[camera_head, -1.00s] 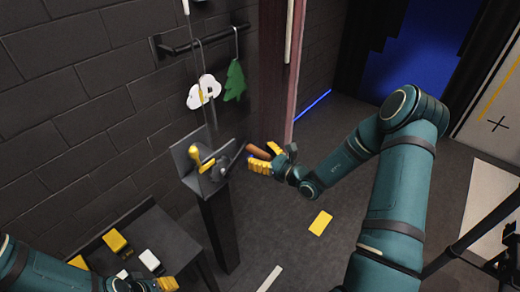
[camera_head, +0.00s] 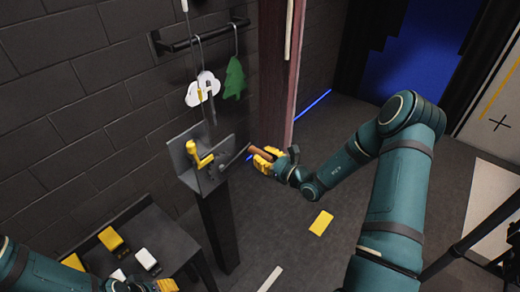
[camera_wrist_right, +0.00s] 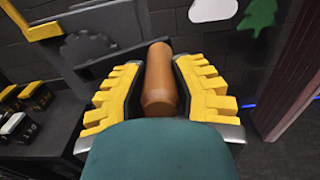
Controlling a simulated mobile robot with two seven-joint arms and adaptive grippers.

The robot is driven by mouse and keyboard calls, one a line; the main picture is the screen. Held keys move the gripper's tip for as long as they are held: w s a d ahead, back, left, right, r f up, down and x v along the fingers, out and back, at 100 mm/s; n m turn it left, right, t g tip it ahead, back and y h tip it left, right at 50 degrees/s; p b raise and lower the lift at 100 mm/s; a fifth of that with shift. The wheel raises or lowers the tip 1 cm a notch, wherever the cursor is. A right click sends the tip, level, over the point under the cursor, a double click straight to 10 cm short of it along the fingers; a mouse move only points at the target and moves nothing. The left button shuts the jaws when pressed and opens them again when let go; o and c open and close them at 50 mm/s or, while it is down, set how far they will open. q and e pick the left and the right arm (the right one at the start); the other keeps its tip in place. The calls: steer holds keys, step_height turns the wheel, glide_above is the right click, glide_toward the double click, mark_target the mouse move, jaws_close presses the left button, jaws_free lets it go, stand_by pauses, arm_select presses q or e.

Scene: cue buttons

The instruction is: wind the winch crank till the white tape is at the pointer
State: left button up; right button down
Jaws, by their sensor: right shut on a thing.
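The winch (camera_head: 184,166) stands on a dark post by the brick wall, with a yellow lever (camera_head: 203,158) on its front. The crank's brown handle (camera_head: 259,157) sticks out to the right on a grey arm. My right gripper (camera_head: 266,156) is shut on this handle; the right wrist view shows the handle (camera_wrist_right: 159,82) between its yellow fingers (camera_wrist_right: 160,90). A white tape mark (camera_head: 184,5) shows on the line at the top edge. I cannot make out the pointer for certain. My left gripper (camera_head: 120,274) is at the bottom left, fingers apart, partly cut off.
A white cloud (camera_head: 193,95) and a green tree (camera_head: 234,79) hang near a wall rail (camera_head: 180,47). A dark table (camera_head: 160,226) at lower left carries yellow and white blocks. A yellow patch (camera_head: 321,223) lies on the open floor. A reddish post (camera_head: 279,90) stands behind the crank.

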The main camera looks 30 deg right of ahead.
steer(key=shift+f, duration=0.9)
arm_select(q)
steer(key=shift+a+f, duration=0.1)
steer(key=shift+f, duration=0.4)
arm_select(e)
steer(key=shift+r, duration=0.1)
arm_select(q)
step_height(320, 180, down, 4)
steer(key=b, duration=0.4)
steer(key=shift+r, duration=0.2)
arm_select(e)
steer(key=f, duration=0.2)
steer(key=a+f, duration=0.1)
steer(key=f, duration=0.2)
steer(key=shift+s+a+f, duration=0.1)
steer(key=shift+s+a, duration=0.1)
